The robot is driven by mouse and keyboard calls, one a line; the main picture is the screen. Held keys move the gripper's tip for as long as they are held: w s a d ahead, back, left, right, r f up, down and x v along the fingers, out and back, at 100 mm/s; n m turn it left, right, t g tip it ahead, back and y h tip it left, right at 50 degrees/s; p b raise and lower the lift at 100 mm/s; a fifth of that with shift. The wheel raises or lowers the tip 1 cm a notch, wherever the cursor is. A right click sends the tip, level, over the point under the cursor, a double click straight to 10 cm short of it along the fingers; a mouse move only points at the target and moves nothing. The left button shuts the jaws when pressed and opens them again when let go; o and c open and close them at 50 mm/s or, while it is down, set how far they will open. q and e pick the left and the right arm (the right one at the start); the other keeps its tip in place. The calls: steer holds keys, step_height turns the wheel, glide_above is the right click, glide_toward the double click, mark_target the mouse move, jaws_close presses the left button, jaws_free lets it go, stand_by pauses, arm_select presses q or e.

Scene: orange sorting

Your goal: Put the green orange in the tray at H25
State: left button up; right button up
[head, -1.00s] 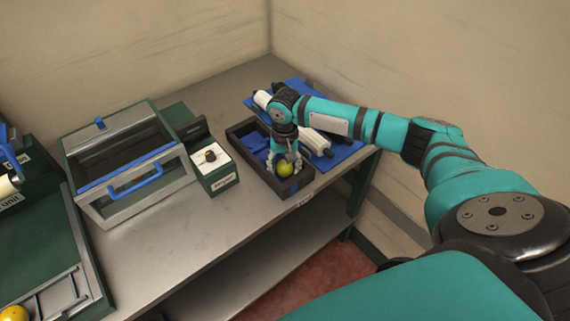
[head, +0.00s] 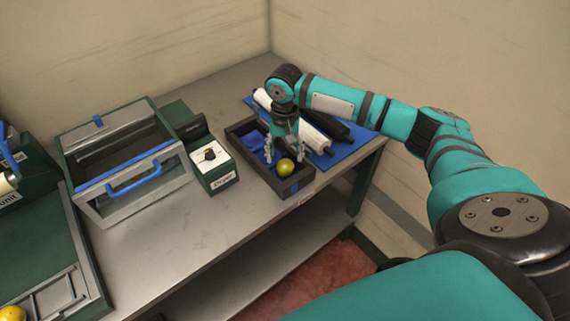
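A yellow-green orange (head: 285,167) lies in the front part of the dark tray (head: 301,182) near the table's front edge. My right gripper (head: 282,157) points down over the tray, just behind the orange. Its fingers look spread apart, and the orange shows below and in front of them. I cannot tell if a finger still touches it. A second, yellower orange (head: 13,314) is cut off at the bottom left corner. My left gripper is not in view. The label H25 is not readable here.
A dryer box (head: 214,168) with a knob stands left of the tray. A glass-fronted case (head: 128,165) with a blue handle stands farther left. White and black rollers lie on a blue mat (head: 345,151) behind the tray. The steel table front (head: 190,222) is clear.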

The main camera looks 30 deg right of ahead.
mark_target(285, 161)
step_height(285, 161, up, 7)
steer(key=shift+r, duration=0.15)
stand_by(0.6)
